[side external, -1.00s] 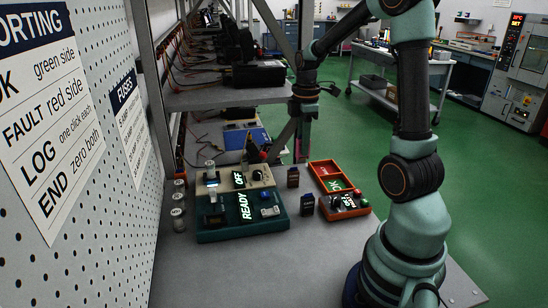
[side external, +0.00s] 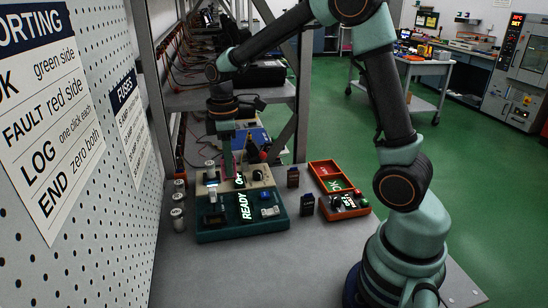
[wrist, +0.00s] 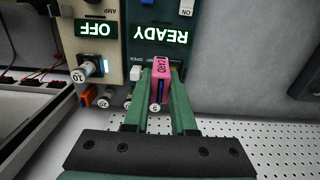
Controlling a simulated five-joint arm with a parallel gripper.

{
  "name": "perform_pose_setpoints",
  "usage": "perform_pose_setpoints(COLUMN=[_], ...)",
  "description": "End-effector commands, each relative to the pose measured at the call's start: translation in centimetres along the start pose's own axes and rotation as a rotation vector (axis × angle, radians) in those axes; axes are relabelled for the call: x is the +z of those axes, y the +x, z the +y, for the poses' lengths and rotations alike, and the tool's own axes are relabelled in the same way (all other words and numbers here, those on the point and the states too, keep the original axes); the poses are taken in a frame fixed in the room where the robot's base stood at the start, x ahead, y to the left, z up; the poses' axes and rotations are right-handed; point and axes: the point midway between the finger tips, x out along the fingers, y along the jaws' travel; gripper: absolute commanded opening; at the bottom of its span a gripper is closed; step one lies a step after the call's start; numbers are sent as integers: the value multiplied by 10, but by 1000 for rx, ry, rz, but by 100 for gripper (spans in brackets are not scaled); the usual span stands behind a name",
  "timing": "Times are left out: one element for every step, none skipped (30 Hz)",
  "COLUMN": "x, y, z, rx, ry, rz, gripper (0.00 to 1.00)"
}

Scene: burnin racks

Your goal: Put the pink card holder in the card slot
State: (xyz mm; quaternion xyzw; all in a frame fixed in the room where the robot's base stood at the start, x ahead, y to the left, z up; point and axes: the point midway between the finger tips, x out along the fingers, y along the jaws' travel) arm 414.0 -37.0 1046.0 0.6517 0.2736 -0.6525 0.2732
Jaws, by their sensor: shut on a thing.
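The pink card holder (wrist: 162,70) is gripped upright between the green fingers of my gripper (wrist: 162,88) in the wrist view. It appears over or in front of the teal unit (wrist: 160,14), close to a white lever (wrist: 136,73); I cannot tell whether they touch.
Numbered cylinders (side external: 177,218) stand on the bench left of the units. Two small dark card holders (side external: 307,204) and (side external: 293,177) stand to the right. An orange-red tray (side external: 325,166) lies beyond them. A shelf post (side external: 302,95) and the pegboard (side external: 80,260) bound the area.

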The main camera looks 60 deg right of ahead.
Motion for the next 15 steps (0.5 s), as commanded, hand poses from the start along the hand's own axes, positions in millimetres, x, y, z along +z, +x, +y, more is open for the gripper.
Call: perform_pose_setpoints(x=[-15, -21, -29, -33, -37, -42, -44, -46, -48, -48, -49, -49, -49, -49, -48], y=[5, 8, 11, 12, 14, 15, 16, 17, 18, 19, 20, 22, 23, 25, 28], z=[-10, -14, -19, -22, -25, -28, -30, -32, -33, -34, -34, -34, -34, -34, -34], rx=[-1, -1, -1, 0, 0, 1, 1, 1, 1, 1, 1, 0, 0, 0, 0], ry=[-6, -4, -1, 0, 2, 3, 5, 6, 7, 8, 8, 9, 9, 9, 9], rz=[-1, -1, -1, -1, 0, 0, 1, 1, 1, 1, 1, 0, 0, 0, 0], gripper=[0, 0, 0, 0, 0, 0, 0, 0, 0, 0, 0, 0, 0, 0, 0])
